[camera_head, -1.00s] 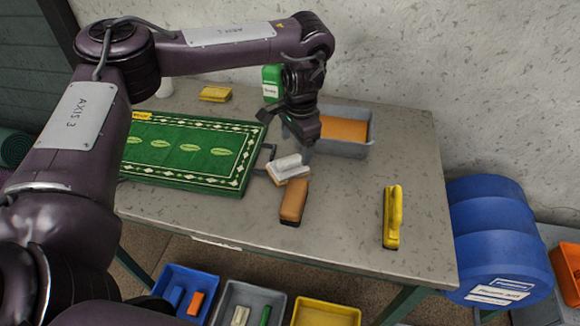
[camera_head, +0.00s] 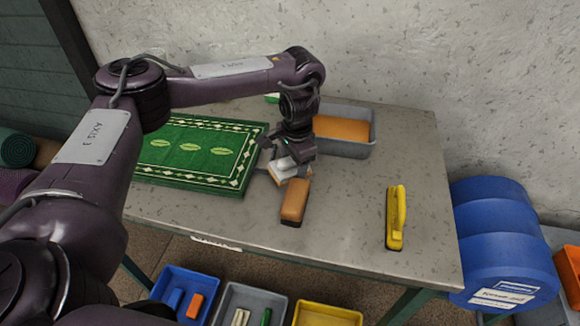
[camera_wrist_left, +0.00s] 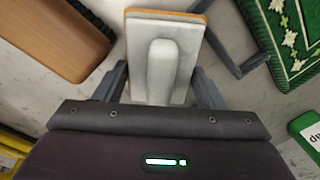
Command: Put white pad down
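The white pad (camera_head: 284,174) has a raised white grip and an orange edge. It lies on the table between the green rug and a brown block (camera_head: 295,201). In the left wrist view, the pad (camera_wrist_left: 186,32) sits with its grip between my two fingers. My left gripper (camera_head: 285,157) is low over the pad, partly covering it in the head view. Its fingers (camera_wrist_left: 160,90) are spread on either side of the grip, with gaps showing. I cannot tell whether the fingers touch the pad's sides. My right gripper is not in view.
A green patterned rug (camera_head: 196,180) lies to the left. A grey tray (camera_head: 352,150) with an orange block (camera_head: 341,128) stands behind. Several bins (camera_head: 323,314) stand below the front edge.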

